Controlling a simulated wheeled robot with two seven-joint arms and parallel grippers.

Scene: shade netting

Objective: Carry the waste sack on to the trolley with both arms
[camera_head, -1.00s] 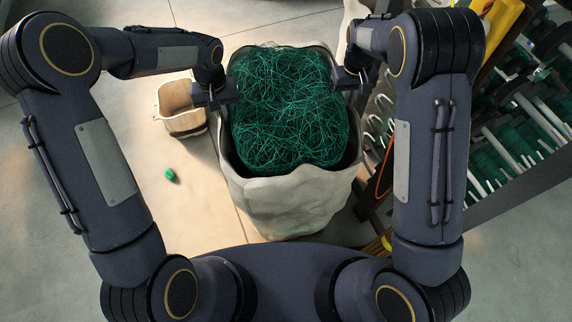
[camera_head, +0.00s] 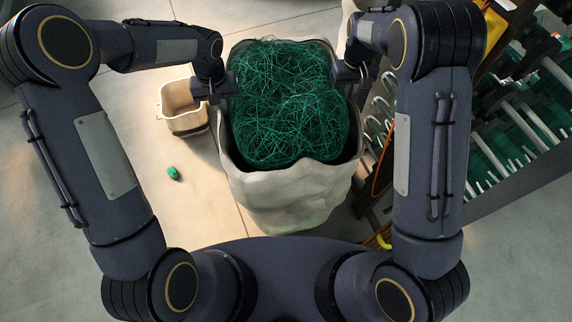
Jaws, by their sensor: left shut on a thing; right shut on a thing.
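The waste sack (camera_head: 290,205) is a pale, open-topped sack filled with tangled green netting strands (camera_head: 290,105). It is upright between my two arms, in front of my body. My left gripper (camera_head: 222,90) is shut on the sack's left rim. My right gripper (camera_head: 345,74) is shut on its right rim, with its fingers partly hidden by my forearm. The sack's bottom is hidden, so I cannot tell its height above the floor. I cannot make out the trolley for certain.
A small beige bin (camera_head: 184,108) stands on the floor left of the sack. A small green piece (camera_head: 173,173) lies on the floor near it. A rack with rods and green spools (camera_head: 520,120) stands close on the right.

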